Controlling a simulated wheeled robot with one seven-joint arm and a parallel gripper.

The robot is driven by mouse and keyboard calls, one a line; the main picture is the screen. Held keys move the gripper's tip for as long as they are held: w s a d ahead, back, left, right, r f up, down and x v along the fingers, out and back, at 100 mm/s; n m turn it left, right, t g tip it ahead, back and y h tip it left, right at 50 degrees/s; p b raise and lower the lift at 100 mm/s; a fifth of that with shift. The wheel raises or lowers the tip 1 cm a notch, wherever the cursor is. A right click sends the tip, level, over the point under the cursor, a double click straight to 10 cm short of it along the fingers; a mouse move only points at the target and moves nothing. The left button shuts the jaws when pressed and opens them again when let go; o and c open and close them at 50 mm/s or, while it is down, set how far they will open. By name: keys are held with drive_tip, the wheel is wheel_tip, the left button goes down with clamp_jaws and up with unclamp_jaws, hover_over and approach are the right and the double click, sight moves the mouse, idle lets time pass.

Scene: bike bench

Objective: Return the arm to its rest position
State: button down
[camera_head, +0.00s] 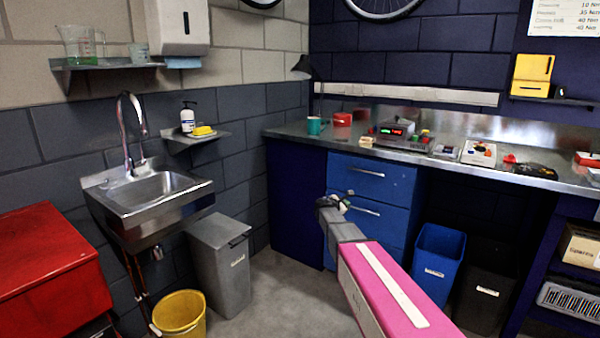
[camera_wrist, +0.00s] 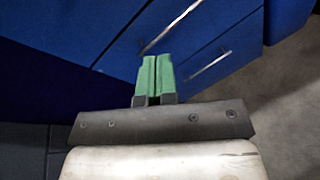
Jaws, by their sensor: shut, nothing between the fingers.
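My gripper (camera_wrist: 155,62) shows in the wrist view with its two green fingers side by side and shut, nothing between them. In the head view my gripper (camera_head: 330,203) is at the end of my pink and grey arm, which reaches forward from the bottom right. It stands in front of the blue drawer cabinet (camera_head: 372,180), below the bench top. The cabinet's drawers and handles also fill the upper part of the wrist view (camera_wrist: 205,35). I cannot tell the exact gap between the fingertips and the drawer fronts.
A metal bench (camera_head: 450,157) with devices runs along the back right. A blue bin (camera_head: 438,262) and a black bin (camera_head: 487,285) stand under it. At left are a sink (camera_head: 150,188), a grey bin (camera_head: 220,265), a yellow bucket (camera_head: 180,314) and a red cabinet (camera_head: 45,265).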

drive_tip(key=s+d+f+m+g+y, duration=0.15)
drive_tip(key=s+f+m+g, duration=0.45)
drive_tip(key=s, duration=0.6)
drive_tip(key=s+f+m+g+y, duration=0.1)
drive_tip(key=s+f+m+y, duration=0.25)
drive_tip(key=s+m, duration=0.65)
drive_tip(key=s+a+f+m+g+y, duration=0.1)
drive_tip(key=s+a+m+y, duration=0.1)
drive_tip(key=s, duration=0.8)
drive_tip(key=s+a+f+m+g+y, duration=0.1)
drive_tip(key=s+a+m+g+y, duration=0.1)
drive_tip(key=s, duration=0.7)
drive_tip(key=shift+s+a+f+m+y, duration=0.3)
drive_tip(key=shift+a+m+y, duration=0.5)
drive_tip(key=shift+a, duration=0.4)
